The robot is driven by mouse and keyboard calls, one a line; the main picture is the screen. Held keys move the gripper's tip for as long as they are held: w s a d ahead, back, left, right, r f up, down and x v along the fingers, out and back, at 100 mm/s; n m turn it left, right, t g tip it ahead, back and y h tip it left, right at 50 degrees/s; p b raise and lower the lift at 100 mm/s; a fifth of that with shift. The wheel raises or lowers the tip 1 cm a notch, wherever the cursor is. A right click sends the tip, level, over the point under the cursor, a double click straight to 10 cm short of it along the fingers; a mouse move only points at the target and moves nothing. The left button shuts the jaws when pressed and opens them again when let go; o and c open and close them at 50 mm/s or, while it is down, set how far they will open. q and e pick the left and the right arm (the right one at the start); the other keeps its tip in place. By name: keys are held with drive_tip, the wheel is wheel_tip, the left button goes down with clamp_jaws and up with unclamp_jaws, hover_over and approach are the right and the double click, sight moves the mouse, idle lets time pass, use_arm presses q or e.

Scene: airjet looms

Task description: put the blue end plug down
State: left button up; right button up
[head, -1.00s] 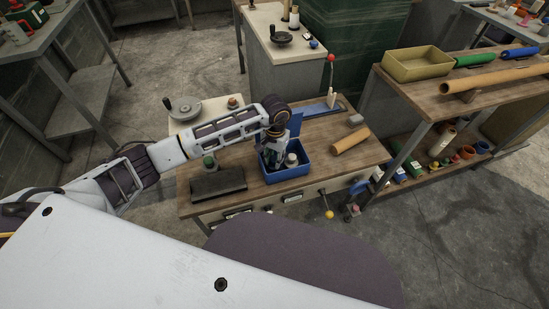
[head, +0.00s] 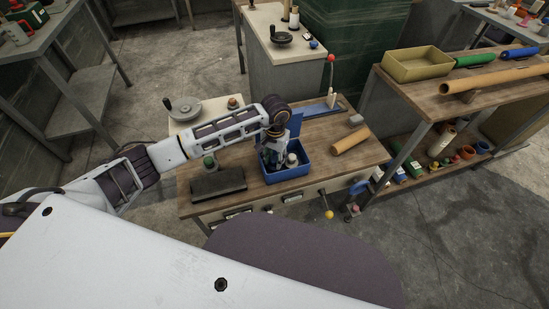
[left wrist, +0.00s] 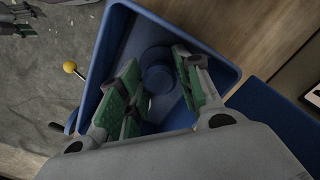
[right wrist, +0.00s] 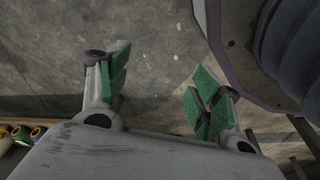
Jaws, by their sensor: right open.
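The blue end plug (left wrist: 157,77) is a round blue piece inside the blue box (left wrist: 224,70), seen in the left wrist view. My left gripper (left wrist: 156,62) reaches down into the box with its green-padded fingers on either side of the plug. Gaps show between the pads and the plug, so the gripper looks open. In the head view the left gripper (head: 272,158) is in the blue box (head: 290,177) on the wooden bench, and the plug cannot be made out there. My right gripper (right wrist: 160,75) is open and empty above the concrete floor.
A white-topped item (head: 291,159) is in the box. A lever with a red knob (head: 331,58) stands behind. A shelf bench (head: 400,85) is at right.

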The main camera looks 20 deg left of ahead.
sight(275, 157)
use_arm(q)
wheel_tip(275, 157, up, 12)
drive_tip(key=shift+w+p, duration=0.2)
drive_tip(key=shift+p, duration=0.15)
use_arm(e)
drive_tip(key=shift+s+d+f, duration=0.35)
drive_tip(key=shift+f, duration=0.25)
drive_tip(key=shift+s+d+f, duration=0.3)
drive_tip(key=shift+d+f, duration=0.05)
drive_tip(key=shift+f, duration=0.2)
drive_tip(key=shift+w+a+r, duration=0.1)
